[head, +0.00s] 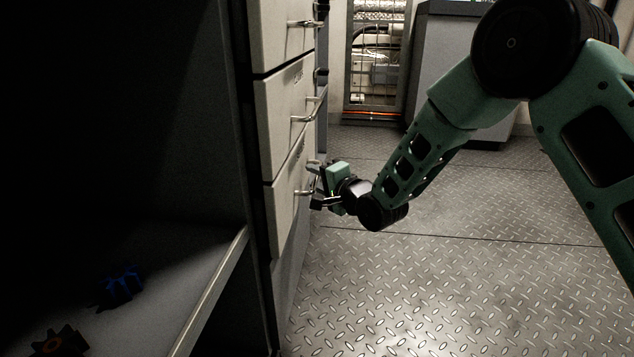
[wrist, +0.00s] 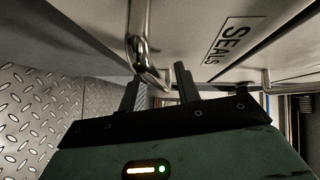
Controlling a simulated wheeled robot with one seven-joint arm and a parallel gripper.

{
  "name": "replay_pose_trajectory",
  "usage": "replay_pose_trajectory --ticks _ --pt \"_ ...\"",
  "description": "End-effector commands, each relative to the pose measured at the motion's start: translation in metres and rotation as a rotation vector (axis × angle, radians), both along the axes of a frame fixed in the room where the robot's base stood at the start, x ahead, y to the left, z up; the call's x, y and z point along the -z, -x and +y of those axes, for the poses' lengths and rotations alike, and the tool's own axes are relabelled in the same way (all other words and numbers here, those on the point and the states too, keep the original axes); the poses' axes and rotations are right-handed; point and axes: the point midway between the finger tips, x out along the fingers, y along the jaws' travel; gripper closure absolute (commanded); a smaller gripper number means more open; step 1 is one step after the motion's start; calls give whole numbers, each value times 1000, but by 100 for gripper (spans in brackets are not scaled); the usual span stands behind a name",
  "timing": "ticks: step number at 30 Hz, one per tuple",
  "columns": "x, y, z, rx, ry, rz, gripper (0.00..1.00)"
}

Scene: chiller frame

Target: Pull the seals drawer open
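The seals drawer (head: 285,205) is the lowest pale drawer front in the column in the head view. It looks shut, flush with the fronts above. In the wrist view its black-framed SEALS label (wrist: 232,38) shows on the pale front. Its metal bar handle (wrist: 143,52) is close to my fingertips; in the head view the handle (head: 303,192) is partly hidden by my gripper (head: 317,185). In the wrist view my gripper (wrist: 160,85) has its two fingers apart, with part of the handle near the gap. I cannot tell whether the fingers touch the bar.
Two more drawers with bar handles (head: 305,118) (head: 304,23) stand above. A dark open shelf (head: 215,285) at left holds a blue gear-like part (head: 122,284) and a dark one (head: 58,343). The diamond-plate floor (head: 450,270) right of the drawers is clear.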

Motion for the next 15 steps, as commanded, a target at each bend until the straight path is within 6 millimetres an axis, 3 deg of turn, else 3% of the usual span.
replay_pose_trajectory --ticks 5,9,15 --pt "0 0 0 0 0 0 67" --pt "0 0 0 0 0 0 100" --pt "0 1 -1 0 1 1 100"
